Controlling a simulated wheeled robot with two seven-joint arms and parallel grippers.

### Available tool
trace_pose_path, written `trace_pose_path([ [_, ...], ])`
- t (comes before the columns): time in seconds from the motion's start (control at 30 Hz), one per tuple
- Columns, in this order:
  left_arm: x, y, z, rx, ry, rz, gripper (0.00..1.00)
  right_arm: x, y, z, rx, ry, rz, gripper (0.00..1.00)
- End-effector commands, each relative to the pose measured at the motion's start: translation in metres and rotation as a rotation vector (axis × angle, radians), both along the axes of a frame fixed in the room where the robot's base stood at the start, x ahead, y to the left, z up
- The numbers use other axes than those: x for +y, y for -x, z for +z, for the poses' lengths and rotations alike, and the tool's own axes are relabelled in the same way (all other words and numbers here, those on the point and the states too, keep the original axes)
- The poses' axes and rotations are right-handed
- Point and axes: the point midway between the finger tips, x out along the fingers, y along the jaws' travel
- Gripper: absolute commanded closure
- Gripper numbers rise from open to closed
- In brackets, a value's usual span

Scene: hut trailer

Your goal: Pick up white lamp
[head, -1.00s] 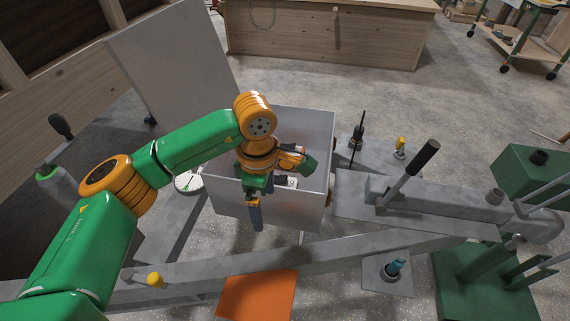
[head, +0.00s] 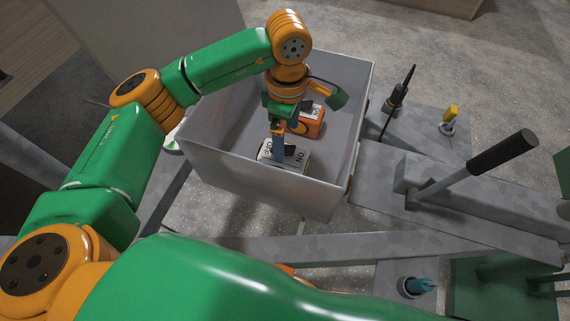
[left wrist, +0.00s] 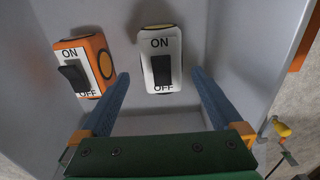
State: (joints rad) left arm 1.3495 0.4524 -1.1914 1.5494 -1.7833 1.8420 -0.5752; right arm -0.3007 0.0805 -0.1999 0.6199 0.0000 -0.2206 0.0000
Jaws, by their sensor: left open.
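The white lamp (head: 297,159) is a small white block with a black ON/OFF switch. It lies in the open grey box (head: 240,178), near its front wall. In the left wrist view, the white lamp (left wrist: 159,45) lies straight ahead, centred between the finger lines. My left gripper (head: 278,146) is inside the box above the lamp, its fingers pointing down. In the left wrist view, its two blue fingers (left wrist: 160,74) are spread wide with nothing between them. In the head view a finger hides part of the lamp. My right gripper is not in view.
An orange lamp (head: 311,122) lies in the same box, behind the white one, close beside it. The box walls stand around my gripper. A lever with a black grip (head: 502,151) and a yellow-capped part (head: 450,115) are outside, to the right.

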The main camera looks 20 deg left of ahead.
Motion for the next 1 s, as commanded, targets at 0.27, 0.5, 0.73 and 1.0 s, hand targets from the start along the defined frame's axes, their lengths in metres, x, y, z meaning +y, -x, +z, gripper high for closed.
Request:
trace_pose_path([
  [0.27,0.001,0.002,-0.034,0.005,0.000,0.001,0.00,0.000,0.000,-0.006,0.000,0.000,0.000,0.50],
  [0.5,0.004,0.004,-0.077,0.003,-0.001,0.001,0.00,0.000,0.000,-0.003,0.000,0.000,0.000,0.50],
  [0.73,0.004,0.003,-0.080,0.000,-0.001,0.000,0.00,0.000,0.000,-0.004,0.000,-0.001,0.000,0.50],
  [1.0,0.004,0.003,-0.080,0.000,0.000,0.000,0.70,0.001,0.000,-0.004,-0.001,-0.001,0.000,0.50],
])
